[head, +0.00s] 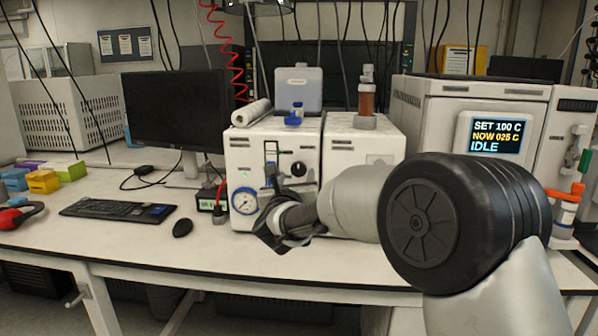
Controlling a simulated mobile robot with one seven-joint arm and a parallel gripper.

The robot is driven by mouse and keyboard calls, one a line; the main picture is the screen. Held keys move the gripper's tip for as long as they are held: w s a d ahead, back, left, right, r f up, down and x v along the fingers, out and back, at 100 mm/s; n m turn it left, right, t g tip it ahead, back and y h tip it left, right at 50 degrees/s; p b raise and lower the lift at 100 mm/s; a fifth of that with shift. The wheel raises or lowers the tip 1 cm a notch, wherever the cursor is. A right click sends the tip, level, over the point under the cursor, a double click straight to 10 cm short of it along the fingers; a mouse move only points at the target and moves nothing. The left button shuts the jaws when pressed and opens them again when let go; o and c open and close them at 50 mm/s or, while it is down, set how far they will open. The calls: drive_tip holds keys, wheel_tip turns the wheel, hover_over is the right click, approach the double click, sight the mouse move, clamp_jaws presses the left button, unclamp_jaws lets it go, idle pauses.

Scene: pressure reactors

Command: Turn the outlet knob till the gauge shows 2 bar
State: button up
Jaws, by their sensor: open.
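The round white-faced gauge (244,201) with a blue rim is on the lower left of the front panel of a white reactor unit (248,153). Its needle is too small to read. A black round knob (298,169) sits higher on the same panel, right of the gauge. I cannot tell whether it is the outlet knob. My gripper (270,226) is in front of the panel's lower part, just right of and below the gauge. It is open, but its fingertips are hard to make out. My gripper and arm hide the panel's lower right part.
A dark monitor (175,108), a keyboard (118,209) and a mouse (182,228) are on the bench to the left. A small black box (212,203) stands left of the gauge. On the right, a unit's screen (497,136) reads SET 100 C, NOW 025 C, IDLE. The bench front (200,254) is clear.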

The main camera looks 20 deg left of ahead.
sight(298, 171)
drive_tip(key=x, duration=0.6)
drive_tip(key=shift+s, duration=0.1)
drive_tip(key=c, duration=1.1)
drive_tip(key=shift+o, duration=0.2)
